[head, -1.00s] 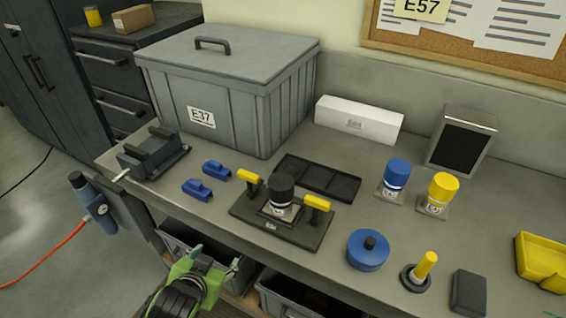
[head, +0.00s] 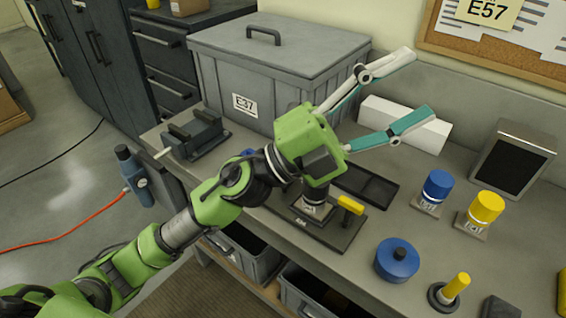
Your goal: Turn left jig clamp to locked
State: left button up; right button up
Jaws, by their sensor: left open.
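The jig (head: 334,234) is a dark plate on the bench with a turret (head: 312,206) in its middle. Its right clamp has a yellow handle (head: 351,205). The left clamp is hidden behind my left arm and gripper. My left gripper (head: 408,90) is open and empty, raised above the bench, with its fingers spread up and to the right of the jig. My right gripper is not in view.
A grey lidded bin (head: 225,85) stands behind my left arm. A black tray (head: 368,187) lies behind the jig. A vise (head: 194,137) sits at the bench's left end.

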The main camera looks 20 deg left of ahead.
pick_arm(q)
jog(key=s+d+f+m+g+y, duration=0.1)
jog(key=s+f+m+g+y, duration=0.1)
jog(key=f+m+g+y, duration=0.3)
jog(key=s+d+f+m+g+y, duration=0.1)
jog(key=d+f+m+g+y, duration=0.15)
jog(key=f+m+g, duration=0.4)
jog(key=w+a+f+n+t+y, duration=0.1)
jog(key=w+a+f+t+y, duration=0.2)
jog(key=a, duration=0.6)
jog(key=w+a+t+y, duration=0.1)
jog(key=w+a+y, duration=0.3)
jog(key=a+y, duration=0.3)
jog(key=w+a+f+n+t+y, duration=0.1)
jog(key=w+a+f+y, duration=0.15)
jog(key=a, duration=0.75)
jog(key=w+p+x, duration=0.1)
jog(key=p+x, duration=0.3)
jog(key=x, duration=0.9)
jog(key=shift+y, duration=0.3)
jog(key=shift+w+f+t, duration=0.1)
jog(key=shift+t, duration=0.15)
jog(key=c, duration=1.1)
